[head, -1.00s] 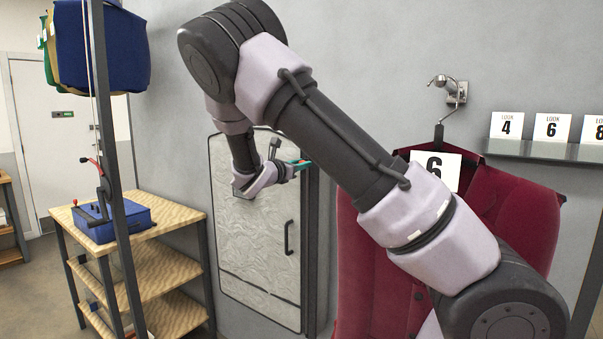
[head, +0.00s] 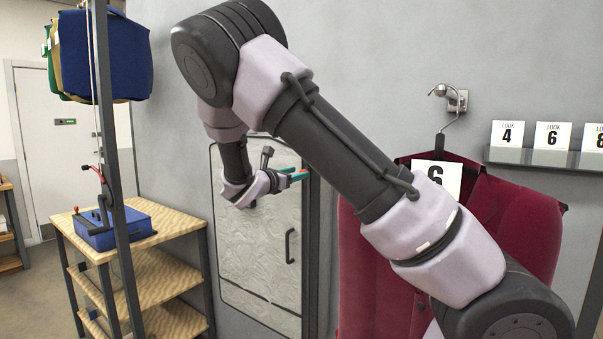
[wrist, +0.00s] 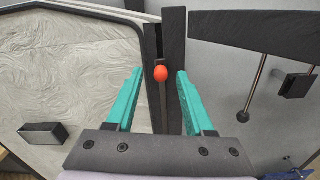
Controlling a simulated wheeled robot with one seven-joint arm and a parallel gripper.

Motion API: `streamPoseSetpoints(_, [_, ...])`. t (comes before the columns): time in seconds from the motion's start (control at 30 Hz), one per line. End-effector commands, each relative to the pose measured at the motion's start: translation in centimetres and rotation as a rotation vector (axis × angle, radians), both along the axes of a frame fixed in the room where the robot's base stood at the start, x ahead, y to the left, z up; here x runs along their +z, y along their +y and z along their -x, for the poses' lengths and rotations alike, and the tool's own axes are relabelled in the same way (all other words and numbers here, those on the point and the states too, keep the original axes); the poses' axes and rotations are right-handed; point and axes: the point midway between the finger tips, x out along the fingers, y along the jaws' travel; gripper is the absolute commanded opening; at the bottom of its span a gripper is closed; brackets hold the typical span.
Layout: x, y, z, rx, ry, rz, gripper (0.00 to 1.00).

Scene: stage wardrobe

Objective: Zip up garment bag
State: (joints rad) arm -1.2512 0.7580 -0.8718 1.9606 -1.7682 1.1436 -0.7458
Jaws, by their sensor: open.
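A tall grey, wrinkled panel with a dark border, which looks like the garment bag (head: 245,255), stands against the wall in the head view; it also fills the left of the wrist view (wrist: 75,85). An orange ball (wrist: 160,73), perhaps the zip pull, sits on a narrow strip beside the bag's dark edge. My gripper (head: 298,177) is in front of the bag's upper right edge. In the wrist view its teal fingers (wrist: 160,75) are apart, with the ball showing between their tips. Whether they touch it I cannot tell.
A maroon garment (head: 505,225) with a number card hangs from a wall hook at right, behind my arm. A shelf (head: 550,160) holds number cards. A wooden rack (head: 165,270) with a blue case (head: 118,225) stands at left. A dark bar (wrist: 270,35) crosses the wrist view's upper right.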

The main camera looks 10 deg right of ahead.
Motion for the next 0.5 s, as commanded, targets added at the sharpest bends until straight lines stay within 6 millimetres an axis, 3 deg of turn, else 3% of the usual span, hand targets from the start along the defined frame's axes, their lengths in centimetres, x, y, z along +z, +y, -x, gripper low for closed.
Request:
streamPoseSetpoints(0.2, [0.0, 3.3, 3.2, 0.004, 0.0, 0.0, 0.53])
streamPoseSetpoints(0.5, [0.0, 5.0, 5.2, 0.0, -0.001, 0.001, 0.53])
